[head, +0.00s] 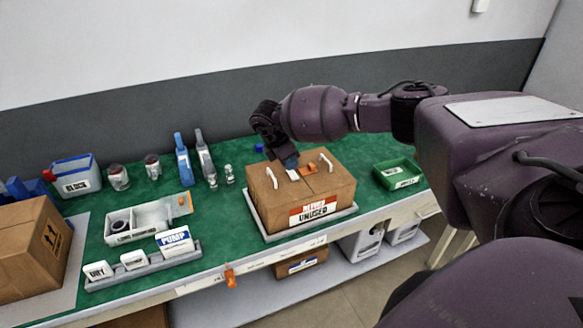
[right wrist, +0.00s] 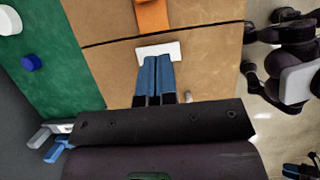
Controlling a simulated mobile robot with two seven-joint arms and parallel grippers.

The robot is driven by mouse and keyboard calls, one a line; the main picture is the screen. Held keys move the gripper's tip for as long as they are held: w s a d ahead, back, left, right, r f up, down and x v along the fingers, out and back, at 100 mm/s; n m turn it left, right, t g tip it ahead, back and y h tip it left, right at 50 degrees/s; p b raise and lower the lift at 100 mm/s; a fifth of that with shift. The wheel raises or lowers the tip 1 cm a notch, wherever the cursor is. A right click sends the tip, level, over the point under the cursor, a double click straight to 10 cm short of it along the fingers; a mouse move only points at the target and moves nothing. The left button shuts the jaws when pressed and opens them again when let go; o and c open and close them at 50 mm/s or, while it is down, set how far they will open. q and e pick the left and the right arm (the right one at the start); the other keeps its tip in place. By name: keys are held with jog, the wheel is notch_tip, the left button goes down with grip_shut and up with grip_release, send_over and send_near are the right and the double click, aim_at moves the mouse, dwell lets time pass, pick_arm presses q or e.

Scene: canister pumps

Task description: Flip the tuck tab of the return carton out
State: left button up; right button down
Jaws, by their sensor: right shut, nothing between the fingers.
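The return carton (head: 275,200) is a brown box with a red and white "UNUSED" label, sitting on a pale tray (head: 310,228) on the green bench. Its top carries white handle-like pieces and an orange tab (head: 308,169). In the right wrist view the orange tab (right wrist: 152,15) lies across the dark seam, with a white piece (right wrist: 158,51) nearer my fingertips. My right gripper (head: 290,162) is over the carton top, its blue fingers (right wrist: 157,64) closed together and empty, at the edge of the white piece. I cannot tell whether they touch it. My left gripper is not in view.
A green bin (head: 398,172) stands right of the carton. Left are a grey parts tray (head: 148,219), a rack with "PUMP" and "DRY" signs (head: 143,265), bottles (head: 183,160) and a "BLOCK" bin (head: 75,176). Another brown carton (head: 30,250) is far left. Green bench shows between them.

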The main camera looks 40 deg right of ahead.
jog(key=v, duration=0.8)
jog(key=shift+d, duration=0.2)
jog(key=shift+r, duration=0.1)
